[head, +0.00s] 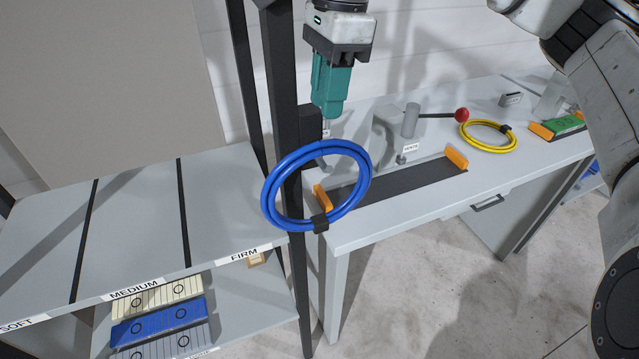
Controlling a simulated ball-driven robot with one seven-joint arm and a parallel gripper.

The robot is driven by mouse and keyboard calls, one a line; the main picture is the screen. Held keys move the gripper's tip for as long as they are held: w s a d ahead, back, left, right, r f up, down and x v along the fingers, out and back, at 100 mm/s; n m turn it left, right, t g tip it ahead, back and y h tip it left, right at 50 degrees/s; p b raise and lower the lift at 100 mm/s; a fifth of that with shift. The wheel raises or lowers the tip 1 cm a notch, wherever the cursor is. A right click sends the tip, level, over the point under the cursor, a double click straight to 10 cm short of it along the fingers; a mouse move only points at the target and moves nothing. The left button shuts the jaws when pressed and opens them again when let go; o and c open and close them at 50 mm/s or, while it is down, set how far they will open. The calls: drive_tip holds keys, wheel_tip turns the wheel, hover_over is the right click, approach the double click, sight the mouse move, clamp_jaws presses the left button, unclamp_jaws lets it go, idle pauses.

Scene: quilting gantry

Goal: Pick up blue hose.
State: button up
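The blue hose (350,203) is coiled into a ring with a black strap at its bottom. It hangs upright at the dark post, in front of the corner of the grey bench; a bracket on the post shows near its top. My gripper (328,114), with a pale body and teal lower part, points down just above the ring. It appears apart from the hose. Whether its fingers are open or shut is not clear from this side.
The dark post (281,85) stands beside the hose. Left is a shelf (140,215) with coloured pads below. The bench (395,225) carries a red-knobbed lever (461,115), orange blocks, a yellow hose (513,146) and a green block (562,124). Floor is clear in front.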

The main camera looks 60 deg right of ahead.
sight(320, 146)
drive_tip(key=shift+w+a+f+p, duration=0.15)
drive_tip(key=shift+f+p, duration=0.1)
drive_tip(key=shift+f, duration=0.95)
drive_tip(key=shift+a+f+p, duration=0.15)
drive_tip(key=shift+f+p, duration=0.1)
drive_tip(key=shift+f, duration=0.9)
drive_tip(key=shift+w+a+f+p, duration=0.15)
drive_tip(key=shift+f+p, duration=0.1)
drive_tip(key=shift+f, duration=0.95)
clamp_jaws()
